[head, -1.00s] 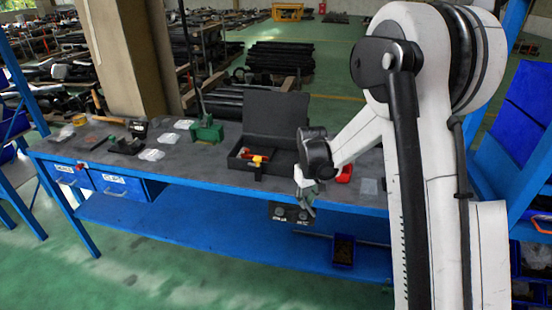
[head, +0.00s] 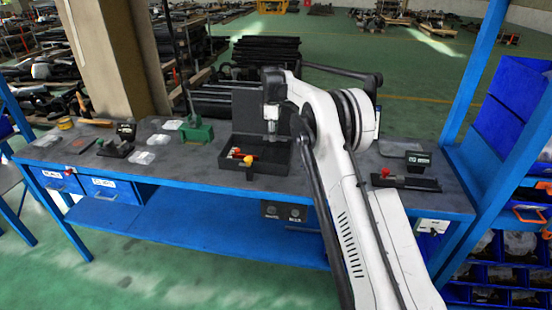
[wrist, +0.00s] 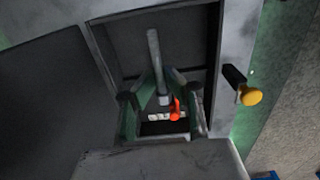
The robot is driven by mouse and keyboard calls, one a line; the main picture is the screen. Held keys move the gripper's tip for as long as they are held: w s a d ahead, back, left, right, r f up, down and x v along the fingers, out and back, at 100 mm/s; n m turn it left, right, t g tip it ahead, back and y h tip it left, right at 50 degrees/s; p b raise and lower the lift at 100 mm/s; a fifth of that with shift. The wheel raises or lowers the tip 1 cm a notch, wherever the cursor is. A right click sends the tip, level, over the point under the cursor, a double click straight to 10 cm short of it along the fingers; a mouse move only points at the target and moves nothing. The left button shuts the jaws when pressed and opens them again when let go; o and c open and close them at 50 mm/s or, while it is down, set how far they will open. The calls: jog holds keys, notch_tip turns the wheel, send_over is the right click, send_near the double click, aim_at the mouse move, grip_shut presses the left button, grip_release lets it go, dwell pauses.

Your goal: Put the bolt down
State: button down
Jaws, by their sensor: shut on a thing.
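My gripper (head: 271,125) is above the open black case (head: 222,158) on the blue workbench (head: 200,173), pointing down. In the wrist view, my gripper (wrist: 161,78) is shut on a grey metal bolt (wrist: 153,48). The bolt's long shank shows beyond the fingers, over the dark inside of the case (wrist: 213,60). I cannot make out the bolt in the head view. I cannot tell whether it touches the case floor.
A red-and-yellow item (head: 240,154) lies at the case's front left; a yellow-ended black handle (wrist: 250,97) shows in the wrist view. A green vise (head: 196,130) stands left of the case. A black tray (head: 405,182) lies right. The case's raised lid stands behind it.

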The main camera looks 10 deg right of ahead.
aim_at(273, 160)
notch_tip(273, 160, down, 9)
jog(key=shift+f+p, duration=0.1)
jog(key=shift+p, duration=0.45)
jog(key=shift+f, duration=0.1)
jog(key=c, duration=1.8)
grip_release()
